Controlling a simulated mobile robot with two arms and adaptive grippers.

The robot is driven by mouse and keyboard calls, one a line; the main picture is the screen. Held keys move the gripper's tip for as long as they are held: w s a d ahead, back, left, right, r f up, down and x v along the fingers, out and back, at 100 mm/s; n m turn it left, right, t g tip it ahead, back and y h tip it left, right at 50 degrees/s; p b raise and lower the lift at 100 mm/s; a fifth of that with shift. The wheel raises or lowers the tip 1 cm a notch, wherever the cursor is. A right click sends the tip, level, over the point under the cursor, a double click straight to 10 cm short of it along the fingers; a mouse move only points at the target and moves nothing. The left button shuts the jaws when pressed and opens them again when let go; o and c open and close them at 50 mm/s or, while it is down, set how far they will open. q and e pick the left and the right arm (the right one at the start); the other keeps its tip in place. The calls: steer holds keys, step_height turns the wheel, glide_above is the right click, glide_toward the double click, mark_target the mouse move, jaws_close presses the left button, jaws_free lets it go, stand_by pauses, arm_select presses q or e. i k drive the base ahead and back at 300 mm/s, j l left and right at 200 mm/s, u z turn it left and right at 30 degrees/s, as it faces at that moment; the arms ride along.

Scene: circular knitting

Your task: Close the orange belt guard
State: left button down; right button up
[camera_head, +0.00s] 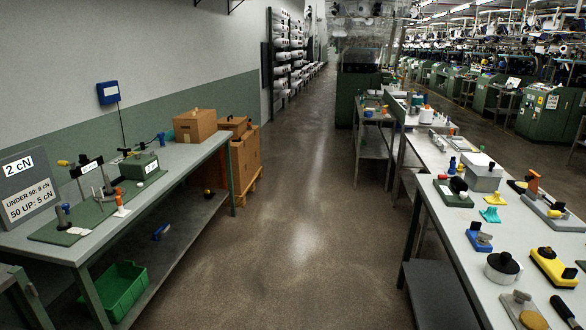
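On the right bench (455,215), a small upright orange piece (533,183) stands at the back of a grey plate-like device (550,212). It may be the orange belt guard; it looks raised rather than lying flat, but it is too small to be sure. An orange-yellow disc (533,320) lies on another small grey fixture at the bottom right. Neither of my grippers is in view, and no arm shows.
A yellow device (553,267), a black-topped round pot (502,267) and a blue device (479,237) share the right bench. The left bench (60,246) holds a green mat with instruments. A green crate (118,290) sits below. The aisle (300,230) between is clear.

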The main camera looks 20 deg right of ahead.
mark_target(530, 183)
steer(key=i+l+z, duration=0.2)
steer(key=z, duration=0.25)
steer(key=i+z, duration=0.75)
steer(key=z, duration=0.15)
steer(key=i+j+z, duration=0.2)
steer(key=z, duration=0.2)
steer(key=i+j+z, duration=0.25)
steer(key=z, duration=0.2)
steer(key=i+j+z, duration=0.4)
steer(key=i+j, duration=0.2)
